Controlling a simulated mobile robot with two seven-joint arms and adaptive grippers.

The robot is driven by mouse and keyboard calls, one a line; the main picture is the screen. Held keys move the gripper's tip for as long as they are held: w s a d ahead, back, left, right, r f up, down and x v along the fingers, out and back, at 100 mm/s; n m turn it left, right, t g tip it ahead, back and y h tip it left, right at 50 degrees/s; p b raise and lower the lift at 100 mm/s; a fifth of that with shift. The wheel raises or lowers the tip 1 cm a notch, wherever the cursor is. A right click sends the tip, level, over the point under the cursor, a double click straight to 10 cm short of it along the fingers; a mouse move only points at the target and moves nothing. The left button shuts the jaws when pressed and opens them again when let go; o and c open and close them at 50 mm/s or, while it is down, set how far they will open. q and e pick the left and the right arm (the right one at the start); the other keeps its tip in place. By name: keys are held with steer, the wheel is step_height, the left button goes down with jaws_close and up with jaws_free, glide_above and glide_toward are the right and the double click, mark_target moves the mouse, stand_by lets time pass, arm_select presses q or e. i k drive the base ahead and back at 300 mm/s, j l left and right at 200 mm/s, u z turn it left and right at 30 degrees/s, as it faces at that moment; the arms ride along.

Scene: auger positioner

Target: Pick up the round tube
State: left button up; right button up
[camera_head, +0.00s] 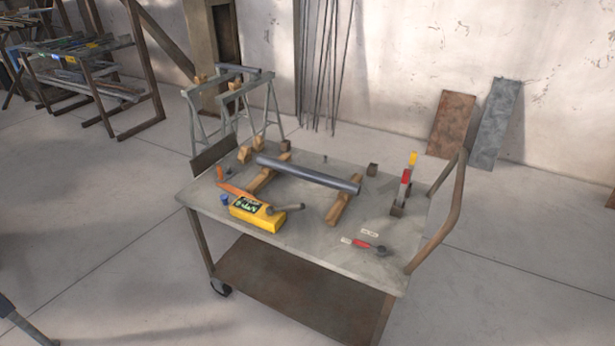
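The round tube (308,175) is a long grey pipe on the cart's top. It lies across two wooden blocks, the left block (266,176) and the right block (343,203), and slants from the back left down to the front right. Its right end looks darker and sticks out past the right block. Nothing is touching the tube from above.
The metal cart (230,212) also carries a yellow box tool (262,217), a red-handled tool (364,245), a red-and-yellow upright clamp (405,184) and small blocks. Its rusty handle (450,215) rises at the right. Sawhorses (235,105) stand behind. Open floor lies around the cart.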

mark_target(351, 187)
steer(key=j+z, duration=0.15)
steer(key=z, duration=0.25)
steer(key=i+j+z, duration=0.1)
steer(key=z, duration=0.3)
steer(key=j+z, duration=0.25)
steer(key=j, duration=0.3)
steer(key=i+j+z, duration=0.1)
steer(key=j+z, duration=0.15)
steer(key=j, duration=0.3)
